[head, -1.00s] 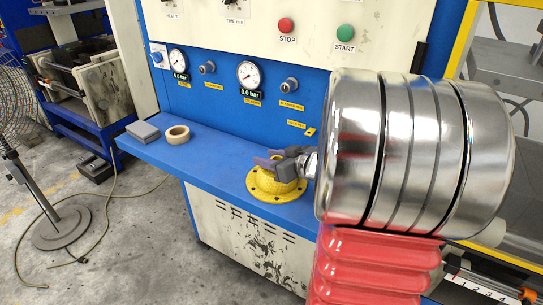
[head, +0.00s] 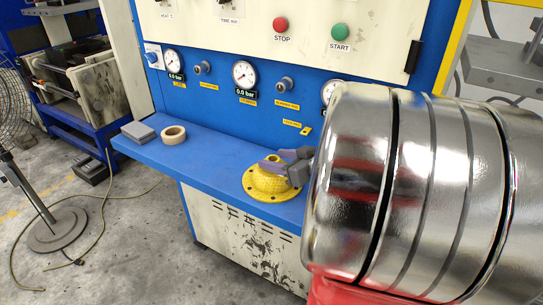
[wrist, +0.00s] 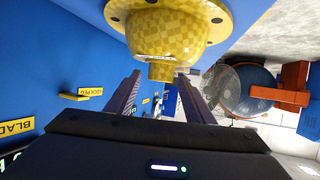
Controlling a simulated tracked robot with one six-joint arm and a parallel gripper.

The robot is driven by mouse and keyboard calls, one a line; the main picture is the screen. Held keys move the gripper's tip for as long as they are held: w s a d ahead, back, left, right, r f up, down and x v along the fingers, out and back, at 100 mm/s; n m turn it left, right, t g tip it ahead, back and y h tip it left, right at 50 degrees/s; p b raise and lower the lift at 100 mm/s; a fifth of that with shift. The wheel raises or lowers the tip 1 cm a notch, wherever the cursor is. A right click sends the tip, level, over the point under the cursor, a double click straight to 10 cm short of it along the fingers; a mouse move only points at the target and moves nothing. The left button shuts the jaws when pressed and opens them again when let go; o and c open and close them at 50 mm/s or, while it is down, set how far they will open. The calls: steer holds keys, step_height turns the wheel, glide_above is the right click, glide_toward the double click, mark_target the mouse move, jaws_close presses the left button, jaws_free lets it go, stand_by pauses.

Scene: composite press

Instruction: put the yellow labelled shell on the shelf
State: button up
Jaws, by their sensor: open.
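The yellow labelled shell (head: 270,186) is a round flanged piece with a narrower neck. It stands upright on the blue shelf (head: 213,166) of the press, flange down. My gripper (head: 284,161) is open at the shell's neck, on its right side in the head view. In the wrist view the shell (wrist: 170,33) fills the top middle. Its neck end lies between the tips of the open fingers of my gripper (wrist: 160,76), with a gap on both sides. My silver arm hides the shelf's right part in the head view.
A tape roll (head: 173,135) and a grey block (head: 139,132) lie on the shelf to the left of the shell. The press panel (head: 243,101) with gauges rises behind. A stand with a round base (head: 57,230) is on the floor at left.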

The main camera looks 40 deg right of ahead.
steer(key=v, duration=0.6)
steer(key=shift+s+r, duration=0.15)
stand_by(0.7)
